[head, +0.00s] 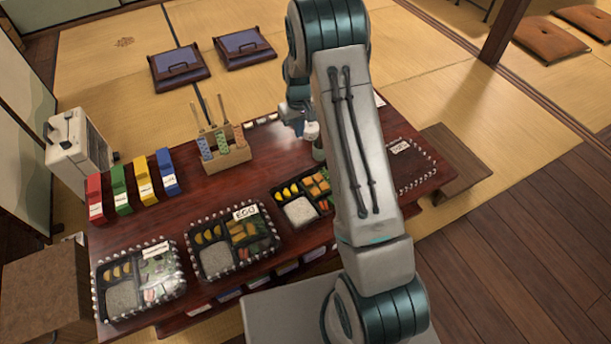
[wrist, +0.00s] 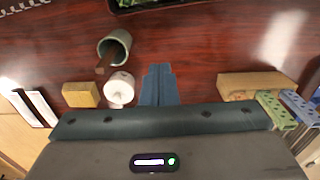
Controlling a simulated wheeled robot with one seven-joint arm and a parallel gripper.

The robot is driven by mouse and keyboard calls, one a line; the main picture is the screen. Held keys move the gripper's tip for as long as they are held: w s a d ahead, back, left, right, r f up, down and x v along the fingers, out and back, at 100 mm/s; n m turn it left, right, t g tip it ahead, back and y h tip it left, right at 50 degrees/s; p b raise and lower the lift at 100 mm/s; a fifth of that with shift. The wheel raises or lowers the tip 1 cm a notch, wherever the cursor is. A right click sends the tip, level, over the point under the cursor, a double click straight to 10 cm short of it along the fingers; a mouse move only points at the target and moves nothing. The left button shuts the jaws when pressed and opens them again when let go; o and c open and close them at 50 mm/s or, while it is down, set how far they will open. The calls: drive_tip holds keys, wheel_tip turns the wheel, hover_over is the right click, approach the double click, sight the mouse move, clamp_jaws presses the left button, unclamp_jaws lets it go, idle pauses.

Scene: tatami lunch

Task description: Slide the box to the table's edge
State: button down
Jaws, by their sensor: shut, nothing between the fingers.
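In the head view, lunch boxes line the near side of the dark red table (head: 225,182): one at the left (head: 123,300), one labelled EGG (head: 213,263) and one (head: 299,211) partly hidden by my arm. The frames do not single out one as the box. At the right, a bead-outlined area (head: 412,177) with a label looks empty. The edge of a box (wrist: 160,6) shows at the top of the wrist view. My gripper (wrist: 158,72) is shut and empty over bare tabletop, short of that edge.
A green cup with a stick (wrist: 115,46), a white round item (wrist: 120,88) and a yellowish block (wrist: 80,94) lie left of my gripper. A wooden holder (head: 226,155) stands at the back. Coloured packets (head: 130,185) and a white case (head: 77,145) are left.

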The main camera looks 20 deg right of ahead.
sight(300, 164)
drive_tip(key=f+b, duration=0.1)
drive_tip(key=f, duration=0.4)
drive_tip(key=f+b, duration=0.2)
drive_tip(key=f, duration=0.3)
drive_tip(key=w+f+b, duration=0.1)
drive_tip(key=f, duration=0.4)
drive_tip(key=shift+d+b, duration=0.1)
drive_tip(key=shift+b, duration=0.2)
drive_tip(key=shift+s+d+r+b, duration=0.1)
drive_tip(key=shift+s+d+b, duration=0.15)
drive_tip(key=shift+s, duration=0.75)
drive_tip(key=shift+s+d+r+b, duration=0.1)
drive_tip(key=shift+s+d+b, duration=0.15)
drive_tip(key=shift+s, duration=0.75)
